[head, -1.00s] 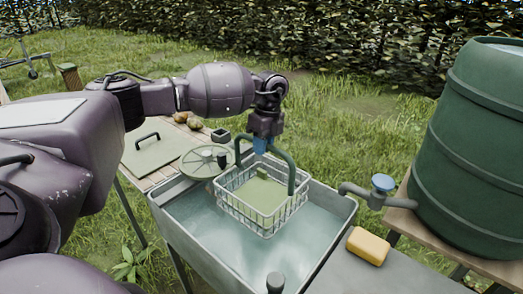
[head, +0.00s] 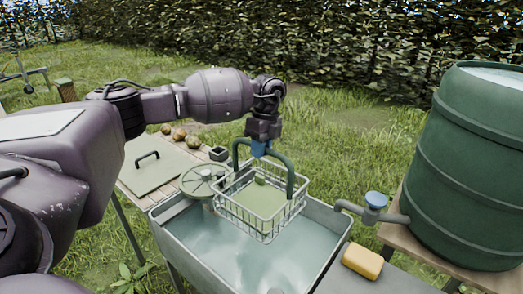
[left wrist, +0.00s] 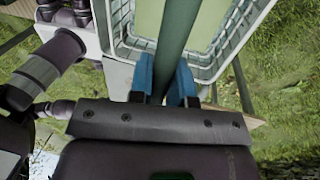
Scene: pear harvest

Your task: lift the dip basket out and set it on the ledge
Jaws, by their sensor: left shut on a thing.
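The dip basket (head: 246,222) is a pale wire basket with a green floor and a dark green arched handle (head: 290,176). It hangs above the water of the grey sink (head: 165,242), near its back right part. My left gripper (head: 258,150), with blue fingertips, is shut on the top of the handle. In the left wrist view the blue fingers (left wrist: 163,80) stand on both sides of the green handle, with the basket (left wrist: 205,65) beyond. A small green thing lies in the basket. My right gripper is not in view.
A tap (head: 375,208) juts over the sink's right rim beside a green barrel (head: 470,165). A yellow soap or sponge (head: 363,261) lies on the grey ledge at the right front. A round lid (head: 203,180), a board (head: 155,165) and several pears stand at the left back.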

